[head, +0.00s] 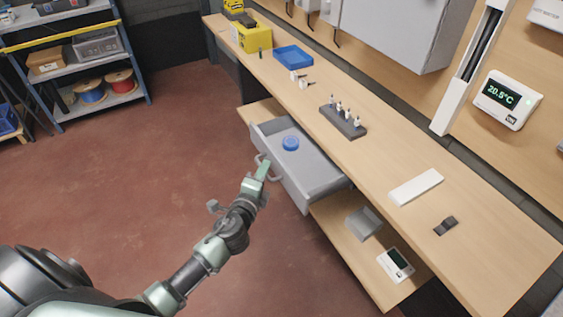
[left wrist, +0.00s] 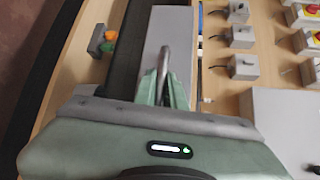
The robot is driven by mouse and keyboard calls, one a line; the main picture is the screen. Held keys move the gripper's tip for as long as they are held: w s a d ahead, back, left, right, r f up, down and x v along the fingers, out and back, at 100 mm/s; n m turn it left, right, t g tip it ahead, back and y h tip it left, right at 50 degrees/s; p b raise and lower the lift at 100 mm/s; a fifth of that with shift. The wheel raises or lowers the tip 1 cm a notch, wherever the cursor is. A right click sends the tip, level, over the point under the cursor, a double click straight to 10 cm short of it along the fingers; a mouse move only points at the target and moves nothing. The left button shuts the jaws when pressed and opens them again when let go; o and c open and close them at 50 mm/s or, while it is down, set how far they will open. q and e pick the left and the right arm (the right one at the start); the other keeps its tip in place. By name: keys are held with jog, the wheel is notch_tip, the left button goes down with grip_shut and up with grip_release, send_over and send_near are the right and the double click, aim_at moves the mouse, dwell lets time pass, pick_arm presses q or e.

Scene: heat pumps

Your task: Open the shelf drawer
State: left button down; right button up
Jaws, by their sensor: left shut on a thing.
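The grey shelf drawer (head: 318,176) is pulled out from under the long wooden bench, so its inside shows. A blue ring-shaped item (head: 290,143) lies in it. The drawer's curved grey handle (head: 258,161) is on its front, facing the open floor. My left gripper (head: 263,171) is at this handle, its green fingers shut on it. In the left wrist view the left gripper (left wrist: 164,88) has its fingers on either side of the handle (left wrist: 165,62), with the grey drawer front (left wrist: 169,28) beyond. My right gripper is not in view.
The bench top (head: 370,155) holds a blue tray (head: 293,56), a dark rack (head: 343,122) with small items and a white bar (head: 416,187). A lower wooden shelf (head: 345,262) carries a grey bracket and a white device. The red floor (head: 150,170) is clear.

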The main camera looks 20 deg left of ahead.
pick_arm(q)
jog(key=shift+s+a, duration=0.5)
jog(key=shift+s, duration=0.2)
jog(key=shift+s+a, duration=0.5)
jog(key=shift+s, duration=0.15)
jog(key=c, duration=1.8)
grip_release()
jog(key=shift+o, duration=0.2)
jog(key=b+v, duration=0.1)
jog(key=v, duration=0.6)
jog(key=shift+s, duration=0.4)
